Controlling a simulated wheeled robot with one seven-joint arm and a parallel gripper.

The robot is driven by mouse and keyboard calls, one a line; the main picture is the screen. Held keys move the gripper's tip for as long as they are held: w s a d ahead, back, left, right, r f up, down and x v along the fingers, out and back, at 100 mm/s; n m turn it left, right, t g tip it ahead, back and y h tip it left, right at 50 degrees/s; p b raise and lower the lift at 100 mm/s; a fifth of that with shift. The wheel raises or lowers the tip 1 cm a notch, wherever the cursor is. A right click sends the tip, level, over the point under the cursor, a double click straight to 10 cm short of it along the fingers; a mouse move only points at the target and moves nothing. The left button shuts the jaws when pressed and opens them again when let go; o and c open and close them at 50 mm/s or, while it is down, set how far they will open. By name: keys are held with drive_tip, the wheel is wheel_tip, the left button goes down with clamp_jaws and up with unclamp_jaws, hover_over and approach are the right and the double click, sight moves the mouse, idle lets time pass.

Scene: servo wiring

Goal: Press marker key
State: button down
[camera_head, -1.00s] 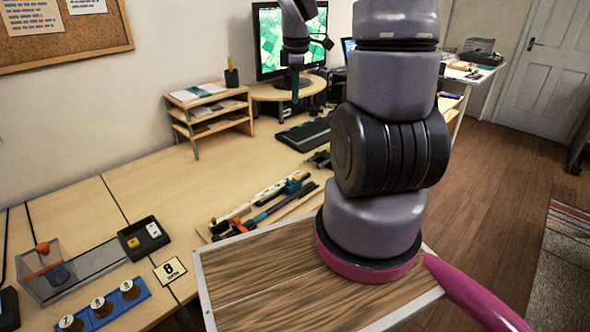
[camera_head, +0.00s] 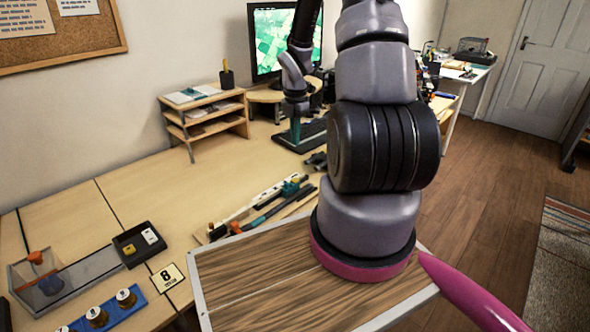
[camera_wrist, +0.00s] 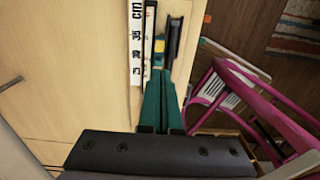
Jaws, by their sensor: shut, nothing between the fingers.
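My gripper (camera_head: 296,136) is shut and empty, its teal fingers pointing down in front of the dark keyboard (camera_head: 316,128) in the head view. I cannot tell whether the fingertips touch anything there. The wrist view shows the closed teal fingers of my gripper (camera_wrist: 160,85) over the desk beside a white strip with black characters. I cannot tell which key is the marker key.
A monitor (camera_head: 275,45) stands behind the keyboard. A wooden shelf (camera_head: 205,118) is to its left. A tool tray with several long tools (camera_head: 262,208) lies nearer. A clear box (camera_head: 75,275), a blue block with several round knobs (camera_head: 108,312) and an "8" card (camera_head: 167,277) are front left.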

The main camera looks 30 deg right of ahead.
sight(295, 180)
wheel_tip(295, 180, down, 14)
idle(0.5)
drive_tip(key=shift+f, duration=0.1)
